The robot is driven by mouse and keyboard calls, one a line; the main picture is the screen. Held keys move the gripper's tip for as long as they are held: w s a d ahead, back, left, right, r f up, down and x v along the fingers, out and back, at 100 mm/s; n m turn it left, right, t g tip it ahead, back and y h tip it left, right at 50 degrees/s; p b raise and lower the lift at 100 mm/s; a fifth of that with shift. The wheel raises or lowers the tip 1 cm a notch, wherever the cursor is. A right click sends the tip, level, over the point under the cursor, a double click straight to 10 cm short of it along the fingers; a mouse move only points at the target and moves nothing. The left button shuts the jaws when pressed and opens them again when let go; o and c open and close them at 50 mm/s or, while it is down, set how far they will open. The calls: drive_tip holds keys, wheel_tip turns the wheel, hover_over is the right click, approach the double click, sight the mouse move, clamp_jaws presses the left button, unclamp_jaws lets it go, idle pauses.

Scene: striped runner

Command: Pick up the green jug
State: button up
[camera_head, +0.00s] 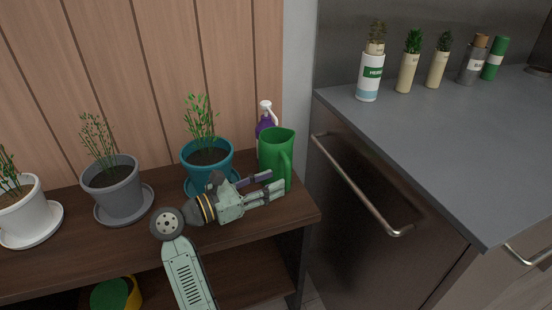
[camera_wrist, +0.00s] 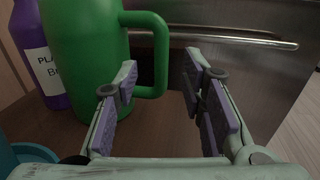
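The green jug (camera_head: 276,155) stands upright at the right end of the dark wooden shelf, its handle toward the right in the head view. In the wrist view the jug (camera_wrist: 88,60) fills the upper left, and its handle loop (camera_wrist: 160,55) reaches to the middle. My gripper (camera_head: 276,184) is low in front of the jug. In the wrist view my gripper (camera_wrist: 165,85) is open, with the lower part of the handle near its left finger. I cannot tell whether the finger touches the handle. No object shows clamped between the pads.
A purple spray bottle (camera_head: 265,120) stands just behind the jug. A teal pot (camera_head: 207,160) with a plant is to the left, then a grey pot (camera_head: 112,185). A counter (camera_head: 450,140) with a door handle (camera_head: 360,190) is at the right.

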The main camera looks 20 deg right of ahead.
sight(287, 189)
drive_tip(key=p+x, duration=0.2)
drive_tip(key=x, duration=0.3)
drive_tip(key=shift+s+r, duration=0.1)
drive_tip(key=shift+d, duration=0.35)
clamp_jaws()
idle(0.7)
